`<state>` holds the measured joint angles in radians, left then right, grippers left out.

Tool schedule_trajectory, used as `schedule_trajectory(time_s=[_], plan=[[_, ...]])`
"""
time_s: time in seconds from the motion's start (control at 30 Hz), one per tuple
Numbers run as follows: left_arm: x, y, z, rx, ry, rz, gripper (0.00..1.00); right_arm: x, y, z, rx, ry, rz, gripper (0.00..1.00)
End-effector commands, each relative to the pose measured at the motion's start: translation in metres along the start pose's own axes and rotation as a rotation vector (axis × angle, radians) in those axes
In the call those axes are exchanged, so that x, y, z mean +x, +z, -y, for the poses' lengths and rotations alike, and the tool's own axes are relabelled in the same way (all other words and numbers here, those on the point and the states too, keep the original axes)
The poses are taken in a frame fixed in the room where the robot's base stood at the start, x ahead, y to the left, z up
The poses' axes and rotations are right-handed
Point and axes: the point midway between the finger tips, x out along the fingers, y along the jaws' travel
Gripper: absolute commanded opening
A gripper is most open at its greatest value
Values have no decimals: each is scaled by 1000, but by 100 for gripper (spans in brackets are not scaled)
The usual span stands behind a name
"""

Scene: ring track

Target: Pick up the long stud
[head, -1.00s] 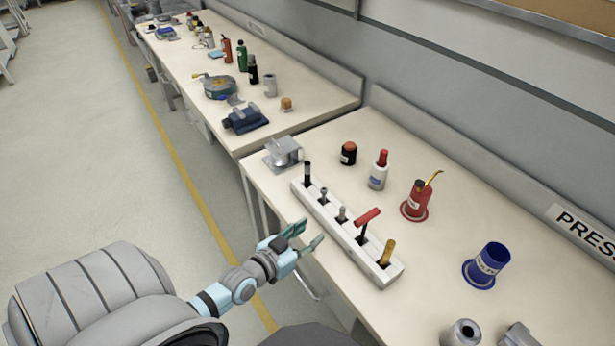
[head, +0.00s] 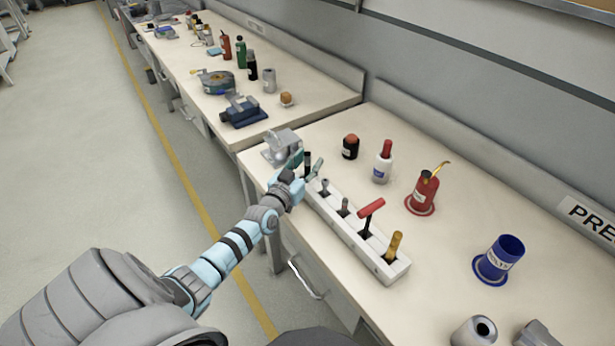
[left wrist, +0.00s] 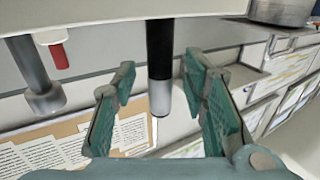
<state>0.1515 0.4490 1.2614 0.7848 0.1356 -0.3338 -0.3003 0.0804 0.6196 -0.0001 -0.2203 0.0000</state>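A white rack (head: 345,232) on the near bench holds several upright pieces. At its far end stands a black rod (head: 307,158), which shows black and silver in the left wrist view (left wrist: 160,70). Beside it are two grey studs (head: 324,187) (head: 343,207); one shows with a wide head in the left wrist view (left wrist: 45,95). I cannot tell for certain which piece is the long stud. My left gripper (head: 306,166) is open, its green fingers on either side of the black rod with gaps. My right gripper is not in view.
A red T-handle tool (head: 371,208) and a yellow-handled tool (head: 393,246) stand in the rack's near end. A grey metal device (head: 281,147) sits close beyond the gripper. A black jar (head: 350,147), white bottle (head: 382,163), red can (head: 424,192) and blue cup (head: 498,259) stand behind the rack.

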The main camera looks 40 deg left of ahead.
Motion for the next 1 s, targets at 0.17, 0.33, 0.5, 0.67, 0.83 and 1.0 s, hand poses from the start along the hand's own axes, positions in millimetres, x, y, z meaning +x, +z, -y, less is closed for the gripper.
schedule_trajectory(time_s=[0.17,0.33,0.5,0.67,0.83,1.0], plan=[[2,-1,0,1,1,0,40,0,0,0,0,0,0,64],[1,-1,0,1,1,0,16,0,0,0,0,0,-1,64],[1,-1,0,1,1,0,0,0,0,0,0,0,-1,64],[1,-1,0,1,1,0,0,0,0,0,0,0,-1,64],[1,-5,0,1,1,0,0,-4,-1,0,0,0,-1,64],[2,-26,-2,1,4,-1,0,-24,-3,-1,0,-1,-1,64]])
